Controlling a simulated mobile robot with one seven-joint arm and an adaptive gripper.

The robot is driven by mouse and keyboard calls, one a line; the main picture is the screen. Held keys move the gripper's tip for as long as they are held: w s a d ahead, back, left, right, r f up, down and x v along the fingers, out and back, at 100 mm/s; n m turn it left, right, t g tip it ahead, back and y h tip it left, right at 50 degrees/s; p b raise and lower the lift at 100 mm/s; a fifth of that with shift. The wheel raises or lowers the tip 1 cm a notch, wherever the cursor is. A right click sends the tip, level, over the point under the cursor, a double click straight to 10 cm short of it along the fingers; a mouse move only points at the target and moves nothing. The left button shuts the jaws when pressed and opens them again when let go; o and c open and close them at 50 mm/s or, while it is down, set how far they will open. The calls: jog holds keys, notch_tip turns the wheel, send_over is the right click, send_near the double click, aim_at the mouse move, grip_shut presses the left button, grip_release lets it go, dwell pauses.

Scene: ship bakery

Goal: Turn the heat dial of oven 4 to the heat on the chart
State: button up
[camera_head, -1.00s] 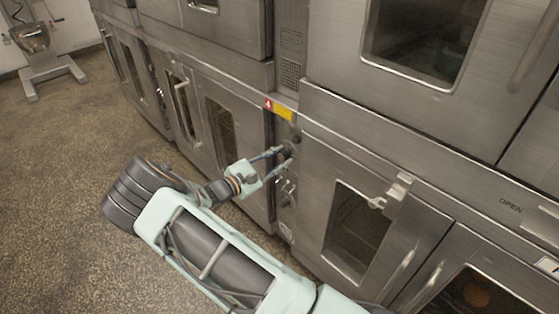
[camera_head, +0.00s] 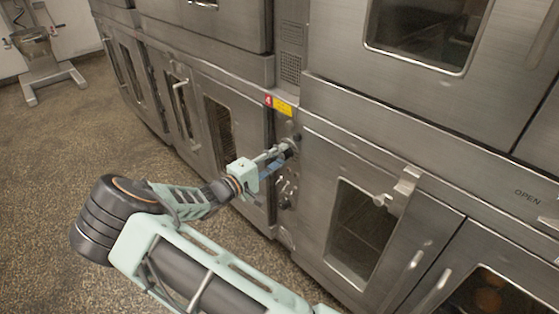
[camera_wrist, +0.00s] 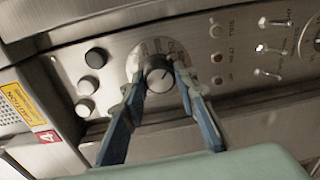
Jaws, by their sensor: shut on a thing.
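The heat dial (camera_wrist: 158,75) is a dark round knob on a pale scale plate in the wrist view. My gripper (camera_wrist: 160,84) has one blue-grey finger on each side of it and is shut on it. In the head view my gripper (camera_head: 284,152) reaches the narrow control panel beside the oven door. The knob is mostly hidden there by the fingers. A red tag with a 4 (camera_wrist: 47,137) marks this panel; the tag (camera_head: 268,102) also shows in the head view. The scale's marks are too blurred to read. No chart can be made out.
Several small knobs (camera_wrist: 95,57) sit at one side of the dial, and indicator lights (camera_wrist: 216,57) and toggle switches (camera_wrist: 268,48) at the other. A yellow caution label (camera_wrist: 22,105) is near the tag. An oven door handle (camera_head: 405,185) juts out at right.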

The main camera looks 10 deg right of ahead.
jog(key=m+b, duration=0.2)
jog(key=m, duration=0.1)
jog(key=m+b, duration=0.2)
jog(key=m, duration=0.1)
jog(key=shift+s+f, duration=0.1)
jog(key=shift+f, duration=0.1)
jog(key=m+b, duration=0.3)
jog(key=m, duration=0.2)
jog(key=shift+r+b, duration=0.15)
jog(key=shift+b, duration=0.15)
jog(key=o, duration=1.1)
jog(key=shift+r+t, duration=0.1)
jog(key=shift+t, duration=0.2)
jog(key=shift+o, duration=0.2)
jog(key=shift+s, duration=0.1)
jog(key=v, duration=1.2)
jog(key=shift+m, duration=0.3)
